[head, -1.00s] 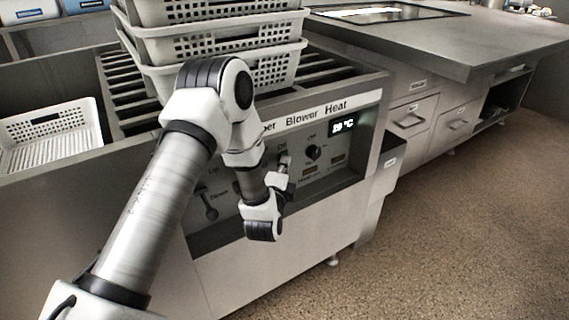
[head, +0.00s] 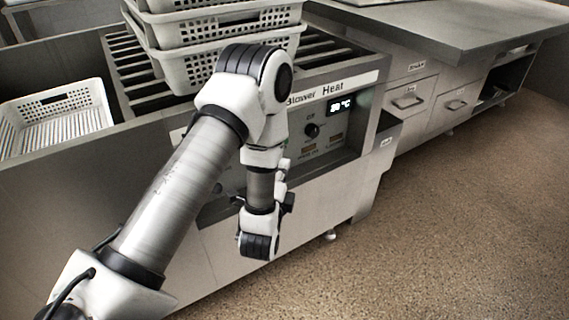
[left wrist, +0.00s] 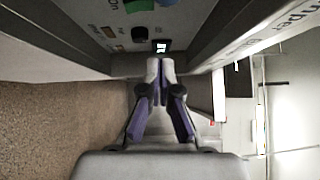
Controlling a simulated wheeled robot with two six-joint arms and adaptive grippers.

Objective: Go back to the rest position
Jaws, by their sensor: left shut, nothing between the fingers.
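My left gripper (left wrist: 160,72) shows in the left wrist view with its fingertips together and nothing between them. In the head view my left arm reaches in from the lower left and bends down in front of the control panel (head: 338,135). The gripper there is mostly hidden behind my own wrist. The panel also shows at the top of the left wrist view (left wrist: 118,32), beyond the fingertips, with a green part and a small lit display. I cannot tell the exact gap between fingertips and panel. My right gripper is not in view.
A stack of perforated baskets (head: 222,62) stands on the slatted top of the machine. Another basket (head: 62,112) lies at the left. A steel counter (head: 450,38) with drawers stands at the back right. The floor (head: 440,230) at the right is clear.

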